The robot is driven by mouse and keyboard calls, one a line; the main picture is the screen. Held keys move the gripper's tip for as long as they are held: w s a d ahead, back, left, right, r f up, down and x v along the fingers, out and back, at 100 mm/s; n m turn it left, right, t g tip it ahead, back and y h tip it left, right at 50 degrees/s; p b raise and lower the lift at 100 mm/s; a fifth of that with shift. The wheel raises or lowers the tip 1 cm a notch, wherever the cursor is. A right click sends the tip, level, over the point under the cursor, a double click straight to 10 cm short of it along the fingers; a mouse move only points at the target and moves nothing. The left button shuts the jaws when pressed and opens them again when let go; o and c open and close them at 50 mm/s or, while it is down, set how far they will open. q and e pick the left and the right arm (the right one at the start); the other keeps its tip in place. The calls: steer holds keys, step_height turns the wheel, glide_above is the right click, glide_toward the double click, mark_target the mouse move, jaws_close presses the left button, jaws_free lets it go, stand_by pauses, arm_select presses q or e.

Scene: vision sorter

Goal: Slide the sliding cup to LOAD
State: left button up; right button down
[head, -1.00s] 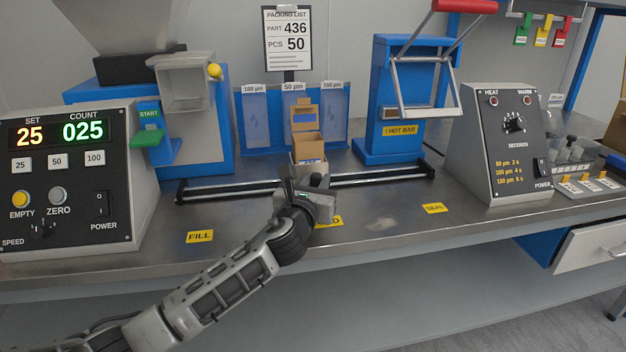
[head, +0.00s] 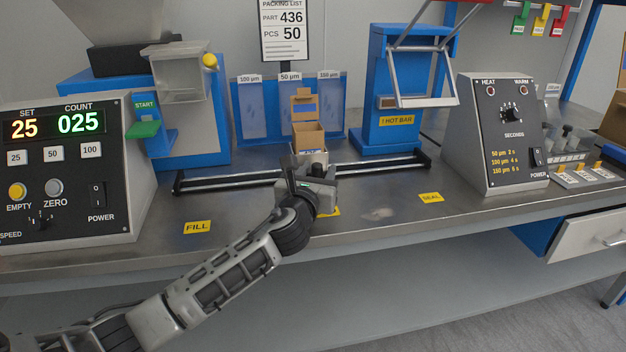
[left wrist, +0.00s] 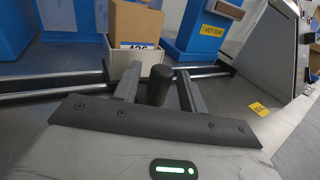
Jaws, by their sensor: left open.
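The sliding cup (head: 313,157) is a small pale box on the dark twin rails (head: 230,180), near their middle, with an open brown carton (head: 308,137) standing in it. In the left wrist view the cup (left wrist: 119,75) is just beyond my fingers, and its black knob (left wrist: 158,86) stands between them. My left gripper (head: 305,174) is open around the knob; I cannot tell whether the fingers touch it. The yellow label in front of the cup (head: 330,211) is mostly hidden by my gripper. My right gripper is not in view.
A FILL label (head: 197,227) lies at the left and a SEAL label (head: 430,197) at the right. The counter box (head: 70,170) stands left, the blue hot-bar sealer (head: 395,90) behind the right rail end, the heat box (head: 500,135) farther right. The front bench strip is clear.

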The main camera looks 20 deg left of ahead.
arm_select(q)
steer(key=s+d+p, duration=0.2)
steer(key=s, duration=1.3)
steer(key=shift+s+d, duration=0.25)
steer(key=shift+s, duration=0.1)
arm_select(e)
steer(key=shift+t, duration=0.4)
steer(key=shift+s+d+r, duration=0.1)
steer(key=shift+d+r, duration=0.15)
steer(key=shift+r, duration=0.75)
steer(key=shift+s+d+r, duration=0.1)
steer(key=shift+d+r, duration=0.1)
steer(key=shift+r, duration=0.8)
